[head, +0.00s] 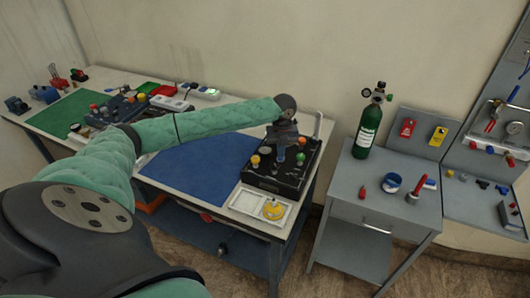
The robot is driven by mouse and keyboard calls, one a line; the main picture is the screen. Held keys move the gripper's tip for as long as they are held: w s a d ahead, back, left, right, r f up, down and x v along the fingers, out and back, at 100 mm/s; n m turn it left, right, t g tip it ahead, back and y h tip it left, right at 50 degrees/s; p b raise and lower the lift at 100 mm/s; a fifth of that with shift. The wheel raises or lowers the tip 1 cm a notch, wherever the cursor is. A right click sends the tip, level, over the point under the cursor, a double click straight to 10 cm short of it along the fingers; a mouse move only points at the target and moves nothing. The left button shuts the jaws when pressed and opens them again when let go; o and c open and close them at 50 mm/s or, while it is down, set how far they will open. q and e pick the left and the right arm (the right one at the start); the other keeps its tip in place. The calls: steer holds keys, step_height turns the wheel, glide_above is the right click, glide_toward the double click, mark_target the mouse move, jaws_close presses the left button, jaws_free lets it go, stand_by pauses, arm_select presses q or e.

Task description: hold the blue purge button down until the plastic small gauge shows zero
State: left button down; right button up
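The black trainer panel (270,180) sits at the right end of the long bench, with small coloured knobs on top. My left gripper (281,146) reaches over the panel from the left and points down at its middle. A small bluish part (281,155) shows just under the fingertips; I cannot tell whether it is the blue purge button or whether the fingers touch it. A pale round disc (265,150) left of the gripper may be the small gauge, but no reading is legible. The finger opening is too small to make out. My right gripper is not in view.
A yellow knob (255,161), a green knob (300,158) and an orange knob (302,141) stand close around the gripper. A white tray (243,203) with a yellow item sits in front. A green cylinder (368,128) stands on the grey cabinet at right. The blue mat (205,165) is clear.

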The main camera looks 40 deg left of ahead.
arm_select(q)
steer(key=shift+f, duration=0.6)
steer(key=shift+r, duration=0.3)
steer(key=shift+r+p, duration=0.1)
steer(key=shift+p, duration=0.2)
steer(key=shift+r+p, duration=0.3)
steer(key=shift+r, duration=0.4)
steer(key=shift+r+p, duration=0.35)
steer(key=shift+p, duration=0.2)
steer(key=shift+r, duration=0.25)
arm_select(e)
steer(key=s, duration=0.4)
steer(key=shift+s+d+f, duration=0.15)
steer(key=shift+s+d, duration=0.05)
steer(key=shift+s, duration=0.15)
